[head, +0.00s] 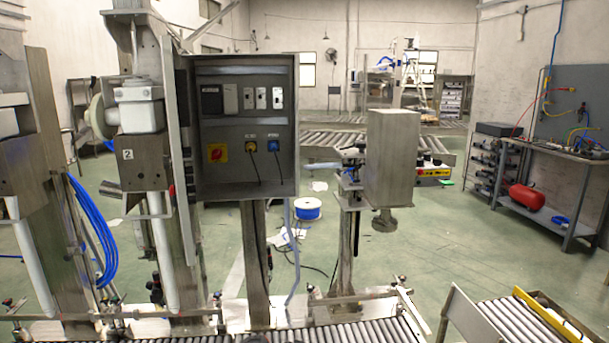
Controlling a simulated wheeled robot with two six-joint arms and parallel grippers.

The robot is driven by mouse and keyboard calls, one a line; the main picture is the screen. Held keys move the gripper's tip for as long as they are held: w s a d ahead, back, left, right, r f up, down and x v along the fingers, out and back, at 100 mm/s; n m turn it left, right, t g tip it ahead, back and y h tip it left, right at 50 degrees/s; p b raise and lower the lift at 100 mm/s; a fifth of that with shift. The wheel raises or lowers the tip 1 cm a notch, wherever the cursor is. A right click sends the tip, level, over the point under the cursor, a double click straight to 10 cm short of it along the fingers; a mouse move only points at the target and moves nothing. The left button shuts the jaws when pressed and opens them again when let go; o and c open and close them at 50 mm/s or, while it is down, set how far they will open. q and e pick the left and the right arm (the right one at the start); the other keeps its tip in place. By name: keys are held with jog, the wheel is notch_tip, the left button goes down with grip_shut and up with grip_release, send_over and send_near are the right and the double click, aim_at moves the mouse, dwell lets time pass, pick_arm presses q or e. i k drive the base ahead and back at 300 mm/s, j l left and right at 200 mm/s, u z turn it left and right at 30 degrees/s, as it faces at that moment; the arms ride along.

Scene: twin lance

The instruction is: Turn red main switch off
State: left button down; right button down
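The red main switch (217,153) is a small red knob on a yellow plate. It sits at the lower left of an open grey control box (245,186) in the head view. The knob's exact angle is too small to tell. Right of it are a yellow round socket (250,147) and a blue round socket (273,146), each with a cable below. Above are several black and white switch modules (261,98). Neither of my grippers is in view.
The box stands on a metal post (255,265) behind a roller conveyor (350,331). Open green floor (450,235) lies further right, before a workbench (550,150).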

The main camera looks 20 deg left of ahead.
aim_at(216, 154)
jog(key=u, duration=1.35)
